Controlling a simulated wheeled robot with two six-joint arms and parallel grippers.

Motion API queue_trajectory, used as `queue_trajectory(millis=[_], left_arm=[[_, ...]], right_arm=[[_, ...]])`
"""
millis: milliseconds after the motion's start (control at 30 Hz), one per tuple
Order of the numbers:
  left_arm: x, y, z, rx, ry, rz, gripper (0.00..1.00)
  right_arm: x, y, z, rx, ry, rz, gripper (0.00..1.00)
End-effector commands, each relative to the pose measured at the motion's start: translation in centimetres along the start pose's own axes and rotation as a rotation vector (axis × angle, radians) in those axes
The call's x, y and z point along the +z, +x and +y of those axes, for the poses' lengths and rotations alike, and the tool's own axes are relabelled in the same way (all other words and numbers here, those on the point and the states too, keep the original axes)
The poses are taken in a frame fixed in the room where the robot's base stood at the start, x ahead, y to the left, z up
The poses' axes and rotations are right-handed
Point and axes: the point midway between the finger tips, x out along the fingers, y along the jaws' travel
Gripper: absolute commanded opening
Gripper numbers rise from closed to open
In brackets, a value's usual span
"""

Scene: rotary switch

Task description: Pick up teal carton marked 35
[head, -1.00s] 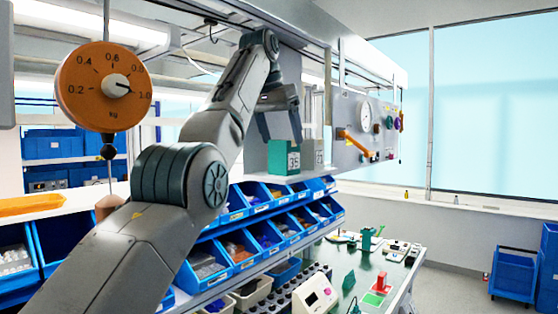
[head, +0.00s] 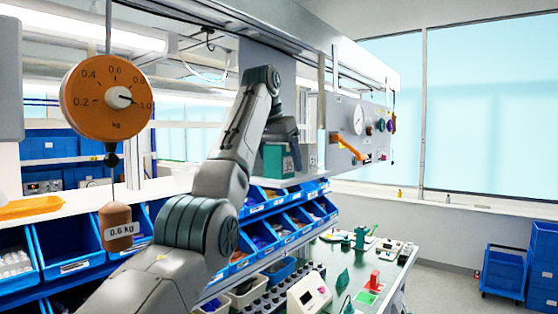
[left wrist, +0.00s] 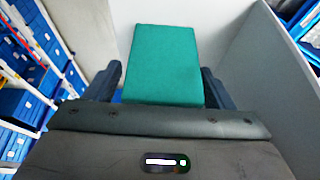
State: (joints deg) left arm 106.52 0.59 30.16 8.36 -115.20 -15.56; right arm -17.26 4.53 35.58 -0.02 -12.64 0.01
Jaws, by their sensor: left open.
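The teal carton (head: 275,161) stands on the ledge above the blue bins, its number label partly covered. My left gripper (head: 284,140) is at the carton's upper part, partly hiding it in the head view. In the left wrist view the carton's plain teal face (left wrist: 165,62) lies between the two dark fingers of the open gripper (left wrist: 162,80). A gap shows at the left finger; the right finger is very close to the carton, and I cannot tell if it touches. My right gripper is not in view.
A grey panel (head: 345,115) with a gauge and an orange handle stands right of the carton. An orange dial scale (head: 88,105) with a hanging 0.6 kg weight (head: 118,228) is at left. Blue bins (head: 262,232) sit below the ledge.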

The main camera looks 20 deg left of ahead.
Motion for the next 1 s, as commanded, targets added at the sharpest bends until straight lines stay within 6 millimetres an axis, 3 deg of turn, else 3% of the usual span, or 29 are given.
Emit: queue_trajectory(millis=[100, 333, 367, 667, 1000], left_arm=[[0.0, 0.1, 0.0, 0.000, 0.000, -0.001, 0.72], [0.0, 0.0, 0.0, 0.000, 0.000, -0.001, 0.27], [0.0, 0.0, 0.0, 0.000, 0.000, -0.001, 0.25], [-0.1, -0.2, 0.0, 0.000, 0.000, 0.000, 0.25], [-0.5, -2.1, 0.4, -0.002, -0.004, 0.002, 0.25]], right_arm=[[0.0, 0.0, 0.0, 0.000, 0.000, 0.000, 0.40], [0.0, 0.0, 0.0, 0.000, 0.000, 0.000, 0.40], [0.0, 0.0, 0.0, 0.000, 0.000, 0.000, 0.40], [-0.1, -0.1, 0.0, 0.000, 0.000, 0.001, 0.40], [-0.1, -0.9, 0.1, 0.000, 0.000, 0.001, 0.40]])
